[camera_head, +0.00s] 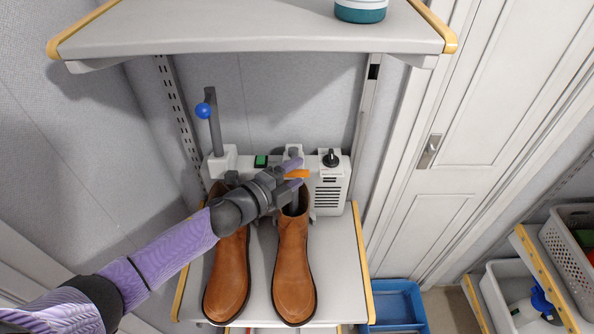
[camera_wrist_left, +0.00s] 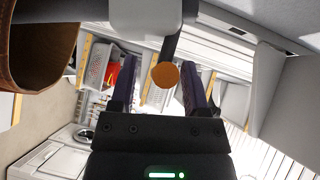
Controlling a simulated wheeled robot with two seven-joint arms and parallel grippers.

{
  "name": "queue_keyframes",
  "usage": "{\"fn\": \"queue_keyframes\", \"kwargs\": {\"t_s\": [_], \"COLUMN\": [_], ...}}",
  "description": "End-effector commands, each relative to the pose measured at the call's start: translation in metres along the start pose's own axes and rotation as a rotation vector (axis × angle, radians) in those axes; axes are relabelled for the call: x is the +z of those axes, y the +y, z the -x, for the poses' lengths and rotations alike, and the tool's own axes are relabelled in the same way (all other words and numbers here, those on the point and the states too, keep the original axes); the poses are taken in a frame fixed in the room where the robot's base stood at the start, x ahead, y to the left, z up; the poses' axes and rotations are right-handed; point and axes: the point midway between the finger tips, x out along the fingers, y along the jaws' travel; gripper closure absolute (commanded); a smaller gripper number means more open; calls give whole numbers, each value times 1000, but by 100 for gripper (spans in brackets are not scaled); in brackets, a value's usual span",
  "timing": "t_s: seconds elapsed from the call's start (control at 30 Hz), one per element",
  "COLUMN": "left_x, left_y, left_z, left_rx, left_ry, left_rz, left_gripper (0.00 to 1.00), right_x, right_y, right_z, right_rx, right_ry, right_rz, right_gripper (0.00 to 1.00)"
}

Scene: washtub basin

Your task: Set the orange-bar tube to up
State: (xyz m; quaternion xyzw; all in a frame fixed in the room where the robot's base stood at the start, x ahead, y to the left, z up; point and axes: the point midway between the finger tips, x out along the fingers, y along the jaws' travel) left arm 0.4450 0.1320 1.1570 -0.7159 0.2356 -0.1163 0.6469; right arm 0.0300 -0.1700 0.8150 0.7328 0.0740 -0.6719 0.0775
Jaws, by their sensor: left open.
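The orange bar (camera_head: 297,174) shows on the front of the white boot-dryer machine (camera_head: 330,190), behind the brown boots. In the left wrist view its round orange end (camera_wrist_left: 166,75) sits at the end of a dark arm, between my fingers. My left gripper (camera_head: 293,175) is open, with one finger on either side of the bar. I cannot tell whether either finger touches it. The tube that bears the bar is mostly hidden by my gripper and the right boot. My right gripper is out of view.
Two brown boots (camera_head: 230,270) (camera_head: 294,270) stand on the lower shelf close under my arm. A blue-knobbed lever (camera_head: 203,110), a green switch (camera_head: 261,161) and a black knob (camera_head: 331,158) are on the machine. An upper shelf (camera_head: 240,28) overhangs.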

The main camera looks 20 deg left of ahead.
Motion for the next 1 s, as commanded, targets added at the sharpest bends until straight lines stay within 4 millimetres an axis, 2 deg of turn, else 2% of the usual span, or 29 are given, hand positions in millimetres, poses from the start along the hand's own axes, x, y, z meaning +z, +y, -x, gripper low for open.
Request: {"fn": "queue_keyframes", "kwargs": {"t_s": [0.13,0.37,0.47,0.67,1.0], "left_x": [0,0,0,0,0], "left_y": [0,0,0,0,0], "left_z": [-10,-10,-10,-10,-10], "left_rx": [0,1,0,0,0], "left_ry": [0,0,0,0,0], "left_rz": [0,1,1,2,2], "left_gripper": [40,40,57,99,100], "right_x": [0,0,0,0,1], "right_y": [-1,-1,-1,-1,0], "right_z": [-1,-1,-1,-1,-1], "right_rx": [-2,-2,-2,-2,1], "right_ry": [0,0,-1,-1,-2], "right_rz": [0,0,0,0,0], "right_gripper": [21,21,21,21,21]}}
